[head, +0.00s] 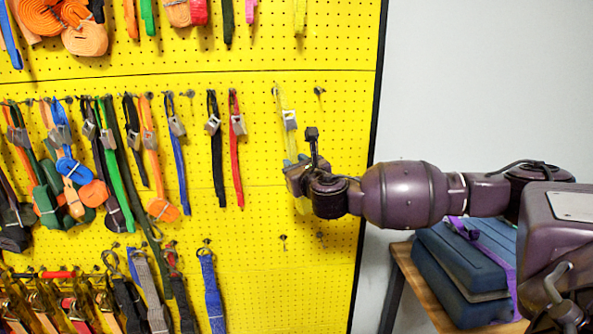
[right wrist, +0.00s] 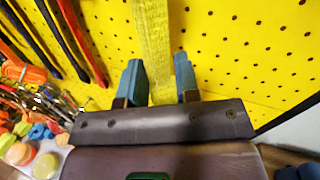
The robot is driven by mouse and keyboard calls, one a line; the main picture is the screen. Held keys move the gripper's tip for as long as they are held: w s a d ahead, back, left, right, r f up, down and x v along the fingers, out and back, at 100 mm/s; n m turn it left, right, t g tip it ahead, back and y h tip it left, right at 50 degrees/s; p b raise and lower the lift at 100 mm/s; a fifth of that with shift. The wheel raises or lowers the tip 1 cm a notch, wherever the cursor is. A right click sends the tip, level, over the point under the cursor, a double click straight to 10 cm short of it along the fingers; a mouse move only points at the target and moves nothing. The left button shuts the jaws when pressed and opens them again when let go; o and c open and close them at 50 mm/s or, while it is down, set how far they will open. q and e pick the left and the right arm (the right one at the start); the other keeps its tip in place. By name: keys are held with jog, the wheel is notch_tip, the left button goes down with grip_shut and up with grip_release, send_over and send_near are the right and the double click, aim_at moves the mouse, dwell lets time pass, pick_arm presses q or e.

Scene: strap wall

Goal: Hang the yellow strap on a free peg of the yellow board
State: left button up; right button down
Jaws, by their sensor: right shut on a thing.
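The yellow strap (head: 286,101) hangs upright in front of the yellow board (head: 258,160), with a grey metal buckle below its top. Its top end is beside a peg (head: 275,91) in the head view; I cannot tell whether the loop is around that peg. My right gripper (head: 296,177) is shut on the strap below the buckle. In the right wrist view the strap (right wrist: 153,40) runs up from between the two blue fingers (right wrist: 159,80). A bare peg (head: 319,91) is right of the strap. My left gripper is not in view.
A red strap (head: 236,130) and a black strap (head: 214,140) hang to the left. Another bare peg (head: 190,94) is further left. The board's dark right edge (head: 378,80) is close to my right arm. Blue cases (head: 455,265) stand on a wooden table at lower right.

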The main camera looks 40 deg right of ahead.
jog(key=shift+w+d+f+b, duration=0.15)
jog(key=shift+w+d+b, duration=0.35)
jog(key=shift+w, duration=0.2)
jog(key=shift+w+d+f, duration=0.2)
jog(key=shift+w+f, duration=0.15)
jog(key=shift+w, duration=0.05)
jog(key=shift+w+f, duration=0.1)
jog(key=shift+d+f, duration=0.1)
jog(key=shift+f, duration=0.05)
jog(key=c, duration=0.8)
grip_release()
jog(key=shift+o, duration=0.2)
